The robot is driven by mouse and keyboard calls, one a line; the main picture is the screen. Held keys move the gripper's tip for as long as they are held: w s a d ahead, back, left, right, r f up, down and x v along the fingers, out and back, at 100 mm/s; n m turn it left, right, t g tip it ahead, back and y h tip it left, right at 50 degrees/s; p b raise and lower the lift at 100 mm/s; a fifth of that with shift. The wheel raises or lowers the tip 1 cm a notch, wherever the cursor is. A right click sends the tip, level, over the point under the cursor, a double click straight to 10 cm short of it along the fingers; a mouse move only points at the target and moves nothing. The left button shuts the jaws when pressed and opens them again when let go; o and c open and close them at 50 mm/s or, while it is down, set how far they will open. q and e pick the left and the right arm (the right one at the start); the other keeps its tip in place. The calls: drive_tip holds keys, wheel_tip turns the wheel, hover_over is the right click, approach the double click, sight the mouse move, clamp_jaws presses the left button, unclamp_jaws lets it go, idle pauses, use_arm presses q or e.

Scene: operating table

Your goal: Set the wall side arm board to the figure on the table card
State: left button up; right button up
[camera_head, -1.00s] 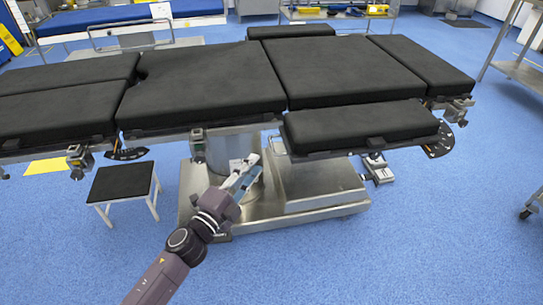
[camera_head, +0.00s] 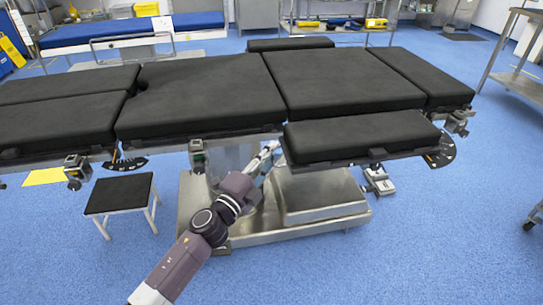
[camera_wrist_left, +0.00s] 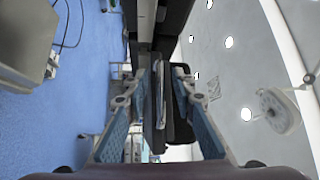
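The operating table (camera_head: 350,80) has black pads. A near arm board (camera_head: 360,134) juts along its front side, with a dark marked dial (camera_head: 441,150) at its right end. A smaller black pad (camera_head: 290,44) shows along the far side. I cannot tell for sure which is the wall side board. My left gripper (camera_head: 268,153) is at the near board's left end, below the table edge; contact is unclear. In the left wrist view the blue-padded fingers (camera_wrist_left: 160,88) are apart, with a pale bar (camera_wrist_left: 160,95) showing between them. No readable figure shows on any card. My right gripper is not visible.
A black-topped stool (camera_head: 122,193) stands at the left. A yellow sheet (camera_head: 45,176) shows below the table, unreadable. The metal table base (camera_head: 325,205) is under the near board. Another marked dial (camera_head: 124,164) hangs left of centre. Blue floor in front is mostly clear.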

use_arm(q)
drive_tip(key=shift+c, duration=0.3)
clamp_jaws()
drive_tip(key=shift+s, duration=0.1)
